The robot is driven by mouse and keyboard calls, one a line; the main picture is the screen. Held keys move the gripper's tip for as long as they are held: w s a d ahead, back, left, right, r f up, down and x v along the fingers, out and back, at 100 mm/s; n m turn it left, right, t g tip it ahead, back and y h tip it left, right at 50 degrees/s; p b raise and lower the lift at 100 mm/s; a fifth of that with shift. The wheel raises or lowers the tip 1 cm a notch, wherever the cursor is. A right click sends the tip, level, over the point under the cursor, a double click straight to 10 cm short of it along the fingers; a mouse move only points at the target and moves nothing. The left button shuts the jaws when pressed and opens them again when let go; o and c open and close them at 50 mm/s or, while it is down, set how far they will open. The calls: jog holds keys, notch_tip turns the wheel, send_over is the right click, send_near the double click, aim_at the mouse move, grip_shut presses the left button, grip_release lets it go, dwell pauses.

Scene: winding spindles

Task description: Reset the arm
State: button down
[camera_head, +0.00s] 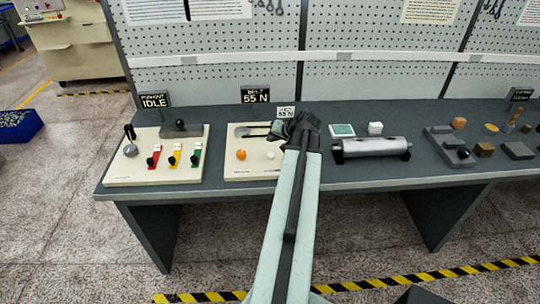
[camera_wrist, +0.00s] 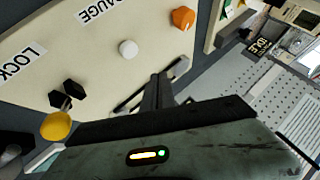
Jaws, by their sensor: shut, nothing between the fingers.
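My arm reaches forward from the bottom of the head view to the workbench (camera_head: 240,191). My gripper (camera_head: 305,122) is over the right end of the cream belt panel (camera_head: 232,172), and its fingertips are hard to make out there. In the wrist view my gripper (camera_wrist: 160,82) shows dark fingers close together, with nothing held. I cannot tell whether the fingers touch anything.
A panel (camera_head: 125,172) with red, yellow and green switches stands at the left. A metal cylinder (camera_head: 372,147) lies in a holder right of my gripper. A pegboard (camera_head: 350,75) rises behind. A blue bin (camera_head: 20,125) is at far left.

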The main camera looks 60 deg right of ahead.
dwell(0.3)
jog(key=shift+w+a, duration=0.1)
jog(key=shift+w, duration=0.1)
jog(key=w+a+n+y, duration=0.3)
jog(key=w+a+n, duration=0.1)
jog(key=w+a, duration=1.2)
jog(key=w+a+f+n+y, duration=0.1)
jog(key=w+a, duration=0.2)
jog(key=a, duration=0.3)
jog(key=w+a+n+g+y, duration=0.1)
jog(key=w+a+n, duration=0.1)
jog(key=w+a, duration=0.35)
jog(key=w+a+f+n+y, duration=0.1)
jog(key=a, duration=0.7)
jog(key=s+a+f+n+g, duration=0.2)
jog(key=a+n+g, duration=0.1)
jog(key=a, duration=1)
jog(key=s+a+f+n+g, duration=0.2)
jog(key=a+n, duration=0.1)
jog(key=a, duration=1.1)
jog(key=s+d+f+m+g+h, duration=0.1)
jog(key=s+d+g+h, duration=0.1)
jog(key=s, duration=0.3)
jog(key=shift+s+d+g+h, duration=0.3)
jog(key=shift+d+h, duration=0.2)
jog(key=shift+d, duration=0.3)
